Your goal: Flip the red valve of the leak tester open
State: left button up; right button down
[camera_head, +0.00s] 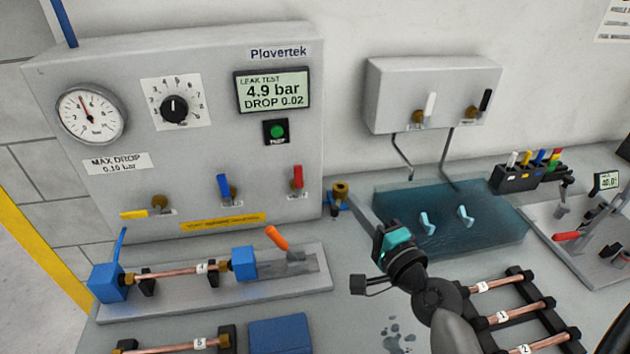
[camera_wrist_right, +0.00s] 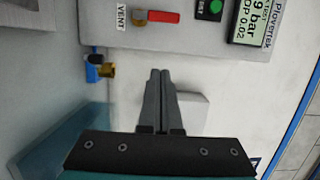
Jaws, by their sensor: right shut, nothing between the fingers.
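The leak tester (camera_head: 150,130) is a grey box with a gauge, a dial and a display reading 4.9 bar. Its red valve lever (camera_head: 297,177) is at the right of its lower front and points upward. In the right wrist view the red lever (camera_wrist_right: 160,16) shows beside a VENT label, beyond my fingertips. My right gripper (camera_head: 353,198) is right of the tester, apart from the red lever. Its fingers (camera_wrist_right: 160,72) are together and empty. My left gripper is not in view.
In front of the tester is a fixture (camera_head: 210,295) with a copper tube and orange lever. Right are a water tank (camera_head: 490,235) and a tube rack (camera_head: 520,310). The tester also has blue (camera_head: 223,186) and yellow (camera_head: 133,214) levers.

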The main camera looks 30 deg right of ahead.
aim_at(299, 182)
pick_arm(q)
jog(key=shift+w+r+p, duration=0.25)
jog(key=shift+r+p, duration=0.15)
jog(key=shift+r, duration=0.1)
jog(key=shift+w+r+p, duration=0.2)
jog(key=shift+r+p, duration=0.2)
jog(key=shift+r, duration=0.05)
pick_arm(e)
jog(key=w+a, duration=0.4)
jog(key=w, duration=0.6)
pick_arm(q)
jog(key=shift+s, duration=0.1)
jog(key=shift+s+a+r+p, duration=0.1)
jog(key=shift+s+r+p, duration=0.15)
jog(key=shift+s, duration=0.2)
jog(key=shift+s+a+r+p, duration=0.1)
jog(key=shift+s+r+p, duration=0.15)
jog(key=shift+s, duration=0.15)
pick_arm(e)
jog(key=shift+w+a+r+n, duration=0.1)
jog(key=shift+a+r+n, duration=0.05)
jog(key=shift+n, duration=0.25)
